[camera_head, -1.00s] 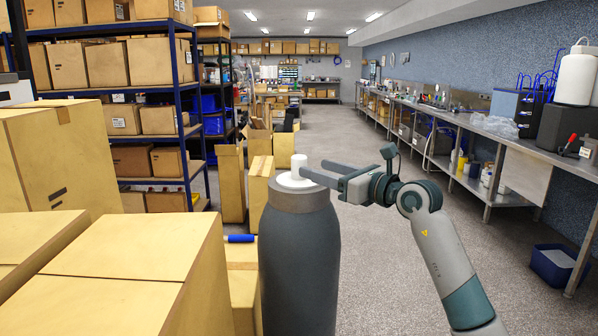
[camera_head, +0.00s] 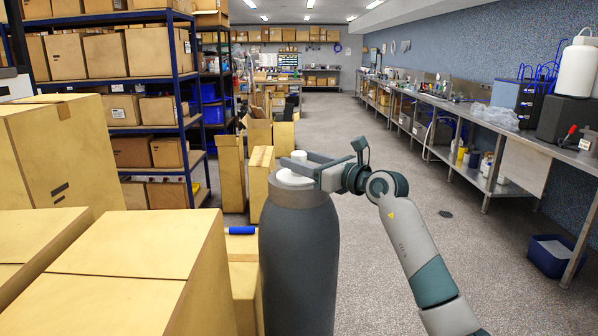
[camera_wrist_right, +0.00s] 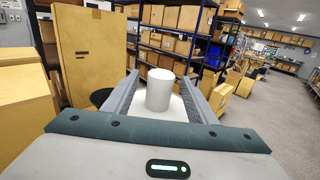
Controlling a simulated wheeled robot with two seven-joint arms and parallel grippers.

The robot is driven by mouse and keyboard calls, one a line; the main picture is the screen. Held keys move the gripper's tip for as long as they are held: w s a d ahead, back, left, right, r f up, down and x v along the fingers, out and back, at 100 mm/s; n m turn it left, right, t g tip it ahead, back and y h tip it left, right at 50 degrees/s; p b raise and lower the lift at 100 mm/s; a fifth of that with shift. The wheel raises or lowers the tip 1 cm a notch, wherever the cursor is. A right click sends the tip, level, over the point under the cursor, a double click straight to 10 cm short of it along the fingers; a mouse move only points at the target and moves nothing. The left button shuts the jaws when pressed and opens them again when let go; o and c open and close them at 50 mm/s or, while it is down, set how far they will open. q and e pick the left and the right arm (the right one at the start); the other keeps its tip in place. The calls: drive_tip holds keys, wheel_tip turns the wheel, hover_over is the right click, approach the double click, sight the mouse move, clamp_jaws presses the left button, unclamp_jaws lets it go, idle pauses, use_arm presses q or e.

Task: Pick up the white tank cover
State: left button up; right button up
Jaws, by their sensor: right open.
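The white tank cover (camera_head: 292,179) sits on top of a tall dark grey tank (camera_head: 299,255) and has a cylindrical knob in its middle. My right gripper (camera_head: 295,160) reaches in from the right at the tank's top, with its fingers open around the knob. In the right wrist view, the cover's knob (camera_wrist_right: 160,88) stands between the two open fingers, with a gap visible on each side. The cover's disc shows partly below the knob and is otherwise hidden by the gripper body. My left gripper is in neither view.
Cardboard boxes (camera_head: 120,270) fill the left front close to the tank. A blue roll (camera_head: 241,230) lies on a low box left of the tank. Shelves (camera_head: 180,90) stand at the left, a workbench (camera_head: 470,125) at the right. The floor (camera_head: 420,230) between is open.

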sight(288, 170)
drive_tip(key=shift+w+a+r+p, duration=0.25)
drive_tip(key=shift+w+a+p, duration=0.2)
drive_tip(key=shift+p, duration=0.05)
drive_tip(key=p+x, duration=0.1)
drive_tip(key=x, duration=0.1)
drive_tip(key=shift+w+a, duration=0.3)
drive_tip(key=shift+w+a+f+p, duration=0.2)
drive_tip(key=shift+w+a+p, duration=0.15)
drive_tip(key=shift+w, duration=0.05)
drive_tip(key=c, duration=1.1)
drive_tip(key=shift+c, duration=0.2)
drive_tip(key=shift+r, duration=0.15)
